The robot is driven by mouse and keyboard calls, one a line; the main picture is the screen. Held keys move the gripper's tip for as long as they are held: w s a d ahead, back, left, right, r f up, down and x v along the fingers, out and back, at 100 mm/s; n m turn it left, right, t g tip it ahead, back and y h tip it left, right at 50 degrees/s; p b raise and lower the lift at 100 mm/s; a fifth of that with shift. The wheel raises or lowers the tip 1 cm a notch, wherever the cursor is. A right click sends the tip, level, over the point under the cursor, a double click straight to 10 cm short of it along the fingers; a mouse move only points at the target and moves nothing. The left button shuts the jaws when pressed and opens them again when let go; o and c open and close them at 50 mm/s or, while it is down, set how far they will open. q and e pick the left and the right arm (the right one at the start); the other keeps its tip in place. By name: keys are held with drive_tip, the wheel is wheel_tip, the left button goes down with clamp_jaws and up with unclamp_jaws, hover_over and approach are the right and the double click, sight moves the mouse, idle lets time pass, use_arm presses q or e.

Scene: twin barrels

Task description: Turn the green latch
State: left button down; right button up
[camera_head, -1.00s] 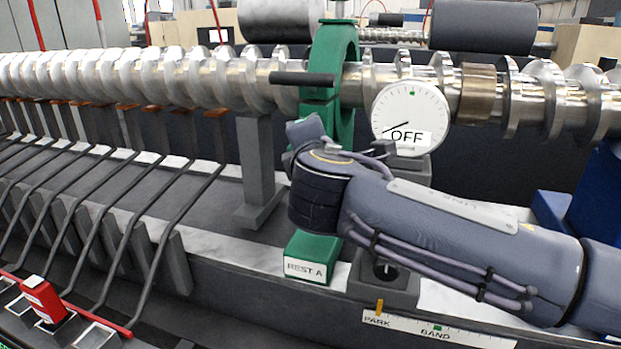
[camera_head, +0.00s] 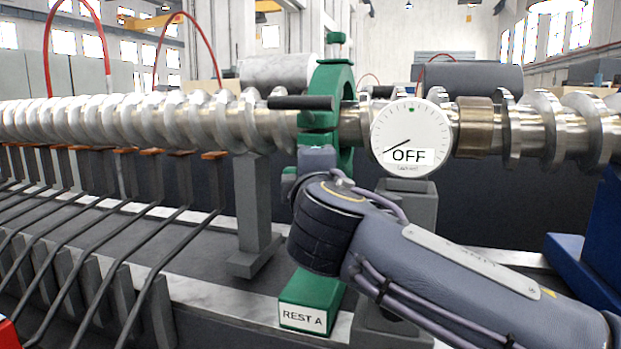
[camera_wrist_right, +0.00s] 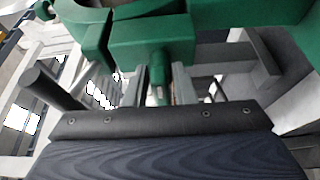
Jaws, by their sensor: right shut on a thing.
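A green ring-shaped rest (camera_head: 346,90) stands around the steel screw shaft, with a dark bar handle (camera_head: 302,103) sticking out to its left. My right gripper (camera_head: 318,152) is at the lower front of the ring, just below the bar. In the right wrist view a green stub, seemingly the latch (camera_wrist_right: 158,90), hangs from a green block between the fingers of my right gripper (camera_wrist_right: 160,98), which is shut on it. In the head view my gripper hides this stub. My left gripper is in neither view.
A white dial reading OFF (camera_head: 410,138) stands right of the ring, close to my right arm. A green block labelled REST A (camera_head: 302,316) is below my wrist. Grey supports and bent dark rods (camera_head: 110,235) fill the left. A blue block (camera_head: 580,260) is at the right.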

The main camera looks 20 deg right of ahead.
drive_tip(key=o, duration=0.8)
drive_tip(key=shift+s, duration=0.1)
drive_tip(key=v, duration=0.7)
drive_tip(key=shift+s+f, duration=0.1)
drive_tip(key=shift+s, duration=0.25)
